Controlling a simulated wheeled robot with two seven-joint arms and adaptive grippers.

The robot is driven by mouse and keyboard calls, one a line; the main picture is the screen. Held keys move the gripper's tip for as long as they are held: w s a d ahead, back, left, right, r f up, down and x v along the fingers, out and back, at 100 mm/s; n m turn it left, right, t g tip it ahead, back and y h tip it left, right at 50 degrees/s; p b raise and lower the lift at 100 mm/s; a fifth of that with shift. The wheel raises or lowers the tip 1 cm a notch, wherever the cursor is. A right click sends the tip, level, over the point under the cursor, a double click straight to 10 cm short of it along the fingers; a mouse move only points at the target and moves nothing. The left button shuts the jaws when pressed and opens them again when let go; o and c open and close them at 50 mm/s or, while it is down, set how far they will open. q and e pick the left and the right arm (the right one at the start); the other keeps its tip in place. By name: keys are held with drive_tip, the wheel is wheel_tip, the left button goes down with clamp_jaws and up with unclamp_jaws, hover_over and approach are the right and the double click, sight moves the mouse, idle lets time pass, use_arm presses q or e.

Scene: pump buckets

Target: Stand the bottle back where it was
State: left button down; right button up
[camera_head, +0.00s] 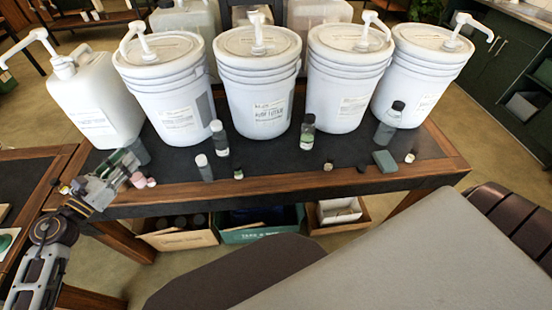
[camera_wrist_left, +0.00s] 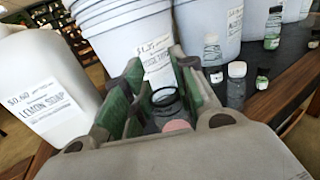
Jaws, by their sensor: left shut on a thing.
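My left gripper (camera_head: 126,164) is at the left end of the dark table top, in front of the white jug. It is shut on a dark grey see-through bottle (camera_head: 140,151). In the left wrist view the bottle's dark round neck (camera_wrist_left: 168,97) shows between the green-padded fingers of my left gripper (camera_wrist_left: 150,100). The bottle looks close to upright; its lower part is hidden, so I cannot tell if it touches the table. My right gripper is not in view.
White pump buckets (camera_head: 165,95) and a white jug (camera_head: 95,100) line the table's back. Several small bottles (camera_head: 219,138) stand mid-table. A green block (camera_head: 385,161) lies at the right. The wooden front edge (camera_head: 290,186) is near.

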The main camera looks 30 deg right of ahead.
use_arm(q)
drive_tip(key=shift+s+a+f, duration=0.15)
drive_tip(key=shift+s+f, duration=0.05)
drive_tip(key=shift+s, duration=0.15)
drive_tip(key=shift+s+f+n+t+y, duration=0.45)
drive_tip(key=shift+f+n+t+y, duration=0.15)
drive_tip(key=shift+f+y, duration=0.1)
drive_tip(key=s+a+f+n+t+y, duration=0.3)
drive_tip(key=s+f+n+y, duration=0.5)
drive_tip(key=f+y, duration=0.3)
drive_tip(key=shift+s+f+t+y, duration=0.3)
drive_tip(key=shift+s+t, duration=0.3)
drive_tip(key=shift+s, duration=0.15)
